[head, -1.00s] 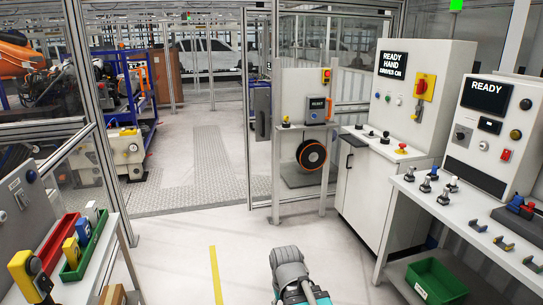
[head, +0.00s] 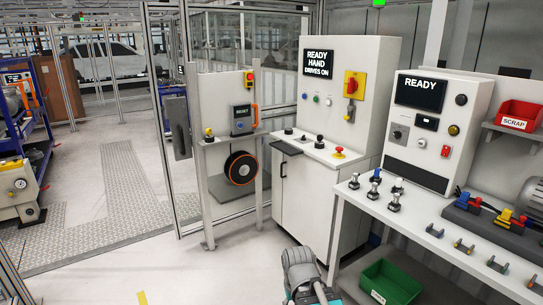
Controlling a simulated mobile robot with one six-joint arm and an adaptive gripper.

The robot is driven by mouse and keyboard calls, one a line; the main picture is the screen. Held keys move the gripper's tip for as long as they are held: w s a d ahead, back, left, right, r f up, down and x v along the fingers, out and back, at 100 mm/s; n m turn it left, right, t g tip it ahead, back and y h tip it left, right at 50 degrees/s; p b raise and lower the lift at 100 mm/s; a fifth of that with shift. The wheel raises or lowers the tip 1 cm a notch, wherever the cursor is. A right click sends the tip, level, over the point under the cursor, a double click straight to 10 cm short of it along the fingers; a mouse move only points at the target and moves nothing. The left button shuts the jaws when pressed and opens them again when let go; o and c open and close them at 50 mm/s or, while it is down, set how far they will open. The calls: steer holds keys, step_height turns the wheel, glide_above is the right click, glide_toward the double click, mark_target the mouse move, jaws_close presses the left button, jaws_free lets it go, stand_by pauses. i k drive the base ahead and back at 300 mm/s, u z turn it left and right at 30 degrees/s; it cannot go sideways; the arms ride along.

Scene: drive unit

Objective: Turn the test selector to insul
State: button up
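A light grey test panel (head: 421,118) with a screen reading READY stands on the bench at the right in the head view. A dark rotary knob on a grey plate (head: 397,134) sits at its left, below the screen; it looks like the test selector. Its markings and the way it points are too small to read. Part of my arm shows at the bottom centre, well short of the panel. My gripper is not in view.
The bench (head: 435,239) carries several upright plugs and hooks. A green bin (head: 388,285) stands below it. A control cabinet (head: 330,205) stands left of the bench, by a fence. A red scrap bin (head: 519,117) is at the right. Open floor lies to the left.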

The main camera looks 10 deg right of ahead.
mark_target(398, 135)
steer(key=z, duration=0.3)
steer(key=i, duration=0.6)
steer(key=z, duration=0.8)
steer(key=i, duration=0.7)
steer(key=z, duration=0.35)
steer(key=k, duration=0.95)
steer(key=z, duration=0.15)
steer(key=i, duration=0.45)
